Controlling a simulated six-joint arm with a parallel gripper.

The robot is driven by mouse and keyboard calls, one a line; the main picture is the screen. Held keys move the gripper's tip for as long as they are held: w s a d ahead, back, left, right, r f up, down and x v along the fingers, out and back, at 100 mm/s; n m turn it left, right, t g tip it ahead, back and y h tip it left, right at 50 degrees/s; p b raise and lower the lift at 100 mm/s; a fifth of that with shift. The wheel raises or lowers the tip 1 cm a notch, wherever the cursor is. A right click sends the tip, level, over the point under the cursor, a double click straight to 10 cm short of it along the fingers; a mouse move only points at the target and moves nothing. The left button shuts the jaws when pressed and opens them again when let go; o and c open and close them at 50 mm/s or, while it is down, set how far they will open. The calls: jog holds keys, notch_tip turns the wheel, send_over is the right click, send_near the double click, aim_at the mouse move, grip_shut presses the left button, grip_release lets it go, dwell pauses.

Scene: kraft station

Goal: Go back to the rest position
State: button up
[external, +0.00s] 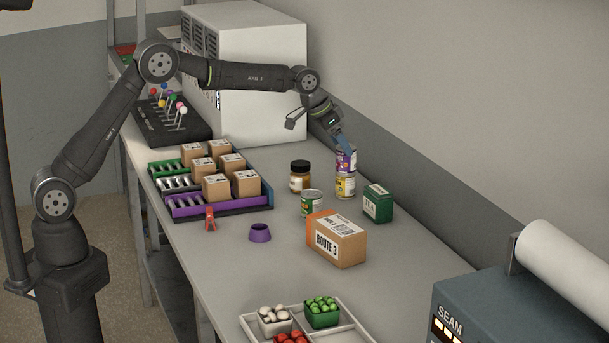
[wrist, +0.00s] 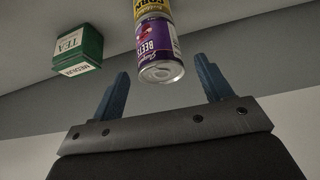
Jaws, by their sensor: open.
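My gripper (external: 342,141) is at the back of the table, just above and beside a stack of two cans. In the wrist view its two blue fingers (wrist: 163,88) are spread apart with nothing held between them. The purple beets can (external: 346,160) stands on the yellow corn can (external: 345,186). In the wrist view the beets can (wrist: 157,48) lies just ahead of the gap between the fingers, and part of the corn can (wrist: 150,8) shows at the top edge. Whether a finger touches the beets can is unclear.
A green tea box (external: 378,203), a dark jar (external: 299,177), a small can (external: 312,203) and a Route-3 carton (external: 337,240) stand near the stack. Small boxes sit on coloured lanes (external: 188,206) at left. A white cabinet (external: 262,75) stands behind. A divided tray (external: 350,325) is in front.

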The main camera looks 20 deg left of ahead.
jog(key=x, duration=0.3)
jog(key=shift+d+f, duration=0.1)
jog(key=shift+f, duration=0.1)
jog(key=shift+w+d+r, duration=0.1)
jog(key=shift+w+r, duration=0.1)
notch_tip(320, 180, up, 3)
jog(key=shift+r, duration=0.2)
jog(key=s+d+r, duration=0.3)
jog(key=s+r, duration=0.4)
jog(key=s, duration=0.4)
jog(key=s+d+f+m+g+h, duration=0.1)
jog(key=s+d+f+m, duration=0.25)
jog(key=s+d, duration=1)
jog(key=s+d+f+m+g, duration=0.2)
jog(key=s+d+f+m, duration=0.15)
jog(key=s+d, duration=1.05)
jog(key=shift+w+a+f+n, duration=0.2)
jog(key=shift+w+a+f, duration=0.05)
jog(key=shift+a+f, duration=0.4)
jog(key=shift+w+a+f+n, duration=0.25)
jog(key=shift+a+f, duration=0.25)
jog(key=shift+f, duration=0.25)
